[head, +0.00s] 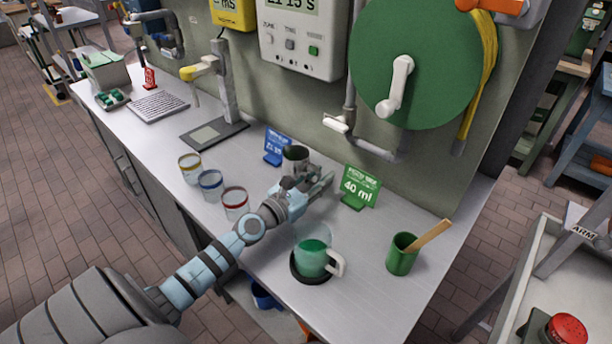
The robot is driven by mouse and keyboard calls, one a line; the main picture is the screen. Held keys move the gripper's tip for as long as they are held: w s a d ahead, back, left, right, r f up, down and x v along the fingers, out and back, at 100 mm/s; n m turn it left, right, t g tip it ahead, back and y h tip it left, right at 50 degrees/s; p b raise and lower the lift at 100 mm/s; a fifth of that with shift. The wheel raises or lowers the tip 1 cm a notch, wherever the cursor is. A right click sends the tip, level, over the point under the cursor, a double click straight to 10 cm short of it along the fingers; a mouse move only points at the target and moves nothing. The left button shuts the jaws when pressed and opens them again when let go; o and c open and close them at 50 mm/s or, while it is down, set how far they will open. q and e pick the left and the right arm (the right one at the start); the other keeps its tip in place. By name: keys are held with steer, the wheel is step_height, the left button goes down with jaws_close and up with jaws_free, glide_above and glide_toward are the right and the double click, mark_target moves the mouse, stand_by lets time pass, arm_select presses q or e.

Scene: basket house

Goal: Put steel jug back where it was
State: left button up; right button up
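The steel jug (297,153) is a small dark grey metal vessel on the counter, near the blue sign. It looks upright, and its lower part is hidden behind my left gripper. My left gripper (325,185) reaches in from the left, just in front and to the right of the jug. Its fingers point right and look spread apart, with nothing clearly between them. I cannot tell whether it touches the jug. My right gripper is not in view.
A clear jug with green liquid (312,258) sits on a dark round spot at the counter's front. A green cup (402,255) with a wooden stick, a green 40 ml sign (359,187), a blue sign (277,146) and several banded glass jars (210,184) stand around.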

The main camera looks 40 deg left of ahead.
arm_select(q)
steer(key=s, duration=0.3)
steer(key=s+b, duration=0.1)
steer(key=s, duration=0.3)
steer(key=s+a, duration=0.1)
steer(key=s, duration=0.3)
steer(key=shift+s, duration=0.25)
